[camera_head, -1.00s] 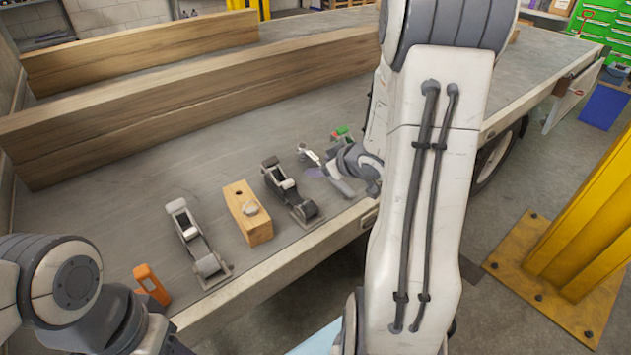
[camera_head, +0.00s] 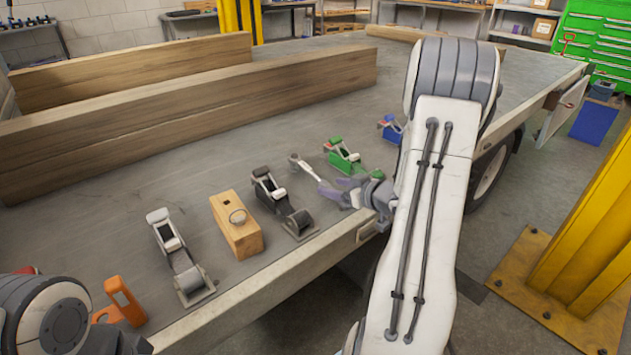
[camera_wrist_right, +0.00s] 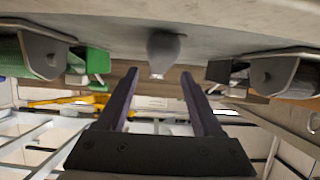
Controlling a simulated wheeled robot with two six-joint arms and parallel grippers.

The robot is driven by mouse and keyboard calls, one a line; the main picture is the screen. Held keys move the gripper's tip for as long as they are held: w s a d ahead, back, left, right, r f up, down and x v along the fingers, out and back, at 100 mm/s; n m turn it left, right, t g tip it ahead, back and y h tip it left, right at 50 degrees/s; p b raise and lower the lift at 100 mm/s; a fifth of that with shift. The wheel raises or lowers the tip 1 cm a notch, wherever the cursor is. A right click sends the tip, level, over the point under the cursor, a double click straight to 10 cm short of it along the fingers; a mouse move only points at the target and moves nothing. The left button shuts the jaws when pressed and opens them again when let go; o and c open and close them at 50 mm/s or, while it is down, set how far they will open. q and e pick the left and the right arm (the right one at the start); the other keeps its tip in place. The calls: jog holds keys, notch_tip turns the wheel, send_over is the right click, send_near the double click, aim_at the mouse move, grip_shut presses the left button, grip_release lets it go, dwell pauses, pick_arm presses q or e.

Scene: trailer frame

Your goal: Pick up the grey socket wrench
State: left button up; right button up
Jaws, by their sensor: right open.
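The grey socket wrench (camera_head: 305,167) lies on the grey trailer bed in the head view, between a black-and-white plane and a green plane. My right gripper (camera_head: 336,189) is at the near end of the wrench, low over the bed's edge. In the right wrist view, the gripper (camera_wrist_right: 160,76) is open, its two dark fingers apart. The rounded grey end of the wrench (camera_wrist_right: 163,52) shows between and just beyond the fingertips, and nothing is held. My left arm shows at the lower left, but its gripper is out of view.
The green plane (camera_head: 342,155) and black-and-white plane (camera_head: 284,204) flank the wrench. A wooden plane (camera_head: 237,226), a grey plane (camera_head: 180,262), an orange tool (camera_head: 119,303) and a blue plane (camera_head: 391,129) stand along the bed. Long timber beams (camera_head: 190,117) lie behind.

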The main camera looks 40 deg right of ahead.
aim_at(328, 185)
jog(key=x, duration=0.3)
jog(key=shift+w+f, duration=0.15)
jog(key=shift+f, duration=0.1)
jog(key=shift+c, duration=0.3)
jog(key=shift+r, duration=0.1)
grip_shut()
jog(key=shift+r, duration=0.55)
jog(key=r, duration=0.1)
jog(key=r+p, duration=0.1)
jog(key=r, duration=0.2)
jog(key=shift+d+p, duration=0.3)
jog(key=shift+p, duration=0.1)
jog(key=s+d+r+p, duration=0.3)
jog(key=s+d+r, duration=0.3)
jog(key=s+d, duration=0.1)
jog(key=shift+s+d, duration=0.4)
jog(key=shift+s, duration=0.25)
